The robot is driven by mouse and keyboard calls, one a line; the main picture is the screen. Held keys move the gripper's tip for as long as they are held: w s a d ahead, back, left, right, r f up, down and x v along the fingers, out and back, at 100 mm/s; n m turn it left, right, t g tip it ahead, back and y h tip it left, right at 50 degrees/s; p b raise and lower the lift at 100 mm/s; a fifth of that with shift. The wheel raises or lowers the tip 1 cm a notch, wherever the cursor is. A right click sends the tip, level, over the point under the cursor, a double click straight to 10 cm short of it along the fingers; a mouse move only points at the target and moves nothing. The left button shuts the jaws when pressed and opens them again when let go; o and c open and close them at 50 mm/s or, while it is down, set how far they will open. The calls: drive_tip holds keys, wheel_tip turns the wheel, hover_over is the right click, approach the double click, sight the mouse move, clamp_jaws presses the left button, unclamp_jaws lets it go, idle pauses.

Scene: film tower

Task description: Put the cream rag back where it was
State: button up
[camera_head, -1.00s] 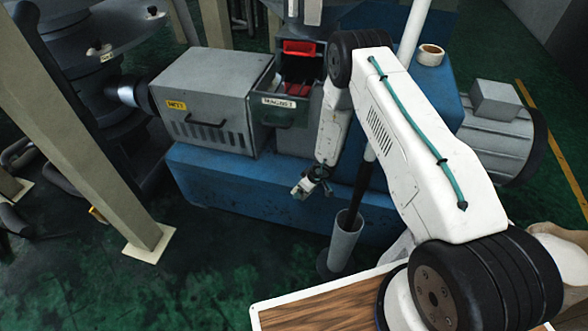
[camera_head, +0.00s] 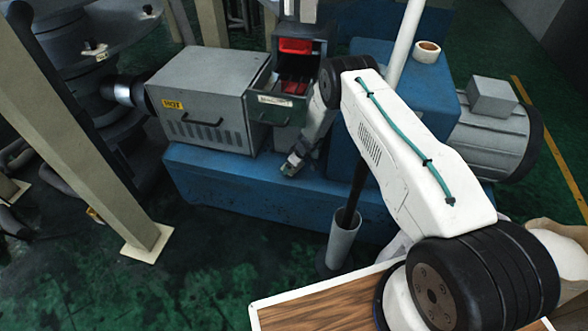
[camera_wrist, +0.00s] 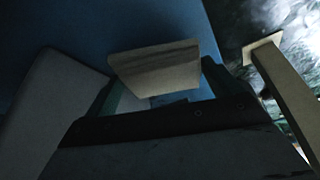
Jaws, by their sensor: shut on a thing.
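My gripper (camera_head: 289,168) hangs in front of the blue machine base, below the open drawer, and shows small in the head view. In the wrist view my gripper (camera_wrist: 160,92) is shut on a flat, pale cream piece (camera_wrist: 155,66). It looks like the folded cream rag and sticks out past the fingers, with blue surface behind it. In the head view the held piece is too small to make out clearly.
A drawer (camera_head: 277,110) with a pale label stands open, red parts inside. Left of it is a grey box (camera_head: 200,98) marked HOT. A tape roll (camera_head: 427,52) sits on the blue machine. A grey tube holder (camera_head: 341,245) stands below my arm. A beige post (camera_head: 95,150) stands left.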

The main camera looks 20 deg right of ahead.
drive_tip(key=shift+w+f, duration=0.1)
drive_tip(key=shift+f, duration=1.65)
drive_tip(key=o, duration=0.7)
drive_tip(key=shift+f, duration=0.15)
drive_tip(key=shift+d+r, duration=0.1)
drive_tip(key=shift+r, duration=0.4)
drive_tip(key=v, duration=1.1)
drive_tip(key=shift+s+r, duration=0.15)
drive_tip(key=shift+s, duration=0.05)
